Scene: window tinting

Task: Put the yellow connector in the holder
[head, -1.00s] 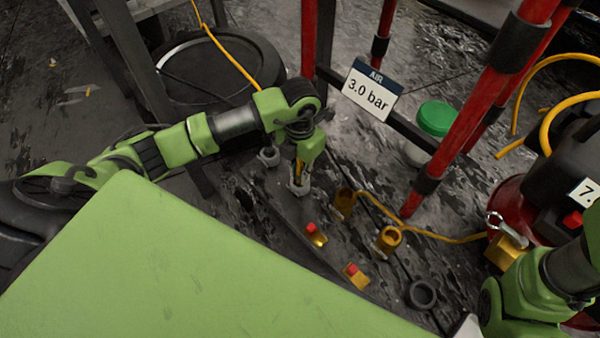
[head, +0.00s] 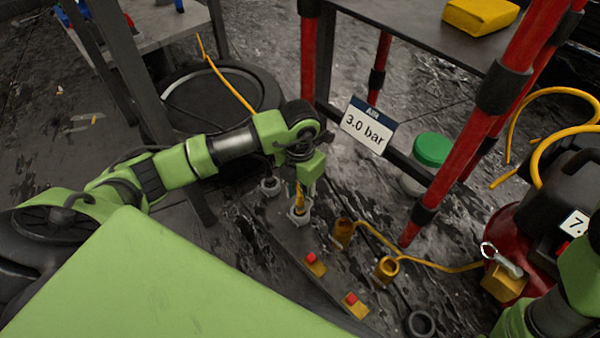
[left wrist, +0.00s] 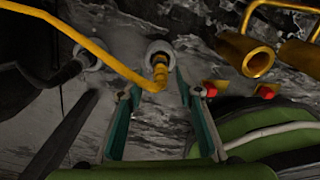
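The yellow connector (left wrist: 160,74) stands at the end of a yellow hose, with its lower end in a pale ring-shaped holder (left wrist: 157,53) in the left wrist view. In the head view the connector (head: 299,198) is a small yellow piece in the grey holder (head: 299,214). My left gripper (left wrist: 158,80) has its two teal fingers spread on either side of the connector, with gaps visible. In the head view my left gripper (head: 301,190) points down over the holder. My right arm shows at the lower right; its gripper is out of view.
Another ring with a black hose (head: 270,186) is close to the left. Two brass cups (head: 387,269) and two red-button boxes (head: 315,264) stand to the right. Red posts (head: 455,140) and an "AIR 3.0 bar" sign (head: 367,126) rise behind.

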